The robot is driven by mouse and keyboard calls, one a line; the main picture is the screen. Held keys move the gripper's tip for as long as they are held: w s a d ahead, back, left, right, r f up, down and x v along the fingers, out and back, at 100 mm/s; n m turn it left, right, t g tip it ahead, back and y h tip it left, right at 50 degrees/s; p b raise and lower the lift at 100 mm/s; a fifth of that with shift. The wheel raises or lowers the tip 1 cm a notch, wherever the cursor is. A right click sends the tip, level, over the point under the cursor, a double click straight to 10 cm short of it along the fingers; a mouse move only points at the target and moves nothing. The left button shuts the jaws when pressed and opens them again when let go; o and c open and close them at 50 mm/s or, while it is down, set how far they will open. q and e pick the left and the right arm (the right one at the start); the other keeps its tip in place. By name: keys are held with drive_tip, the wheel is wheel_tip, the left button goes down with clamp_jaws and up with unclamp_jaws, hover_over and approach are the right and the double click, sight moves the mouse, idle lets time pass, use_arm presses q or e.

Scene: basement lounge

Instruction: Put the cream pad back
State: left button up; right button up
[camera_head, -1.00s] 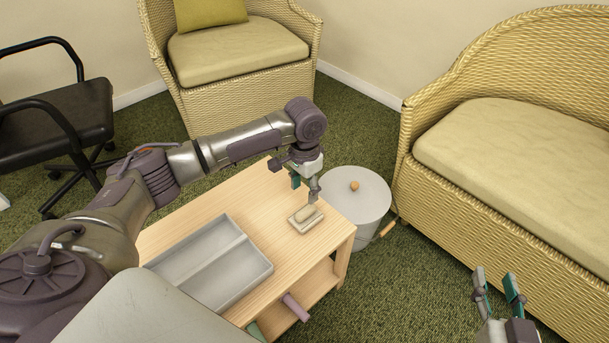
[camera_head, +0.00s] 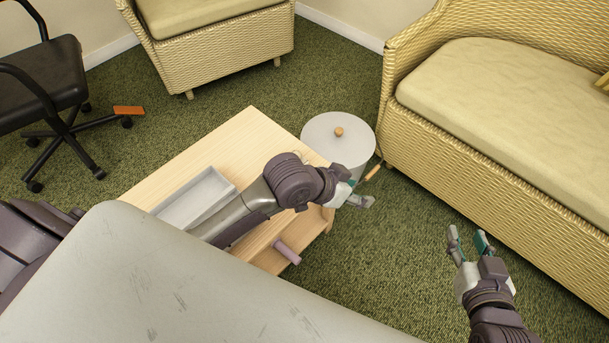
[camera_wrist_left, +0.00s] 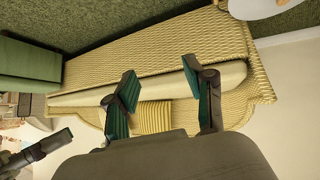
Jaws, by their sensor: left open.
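I do not see the cream pad now; my left arm covers the right part of the wooden table (camera_head: 252,128), where the pad lay earlier. My left gripper (camera_head: 363,201) is past the table's right end, by the round grey bin. In the left wrist view its two fingers (camera_wrist_left: 160,85) are apart with nothing between them, and the wicker sofa (camera_wrist_left: 160,50) lies beyond. My right gripper (camera_head: 467,241) is open and empty, low over the carpet in front of the sofa.
A grey tray (camera_head: 228,187) lies on the table, partly behind my arm. A pink cylinder (camera_head: 287,252) sticks out below the tabletop. A lidded grey bin (camera_head: 345,155) stands at the table's right end. An orange-brown object (camera_head: 128,110) is near the black chair (camera_head: 45,80).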

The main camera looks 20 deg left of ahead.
use_arm(q)
drive_tip(key=s+a+r+n+t+y, duration=0.3)
drive_tip(key=s+a+r+t, duration=0.3)
drive_tip(key=a, duration=0.3)
drive_tip(key=shift+a+r+n, duration=0.25)
drive_tip(key=shift+r+n, duration=0.05)
drive_tip(key=shift+r, duration=0.25)
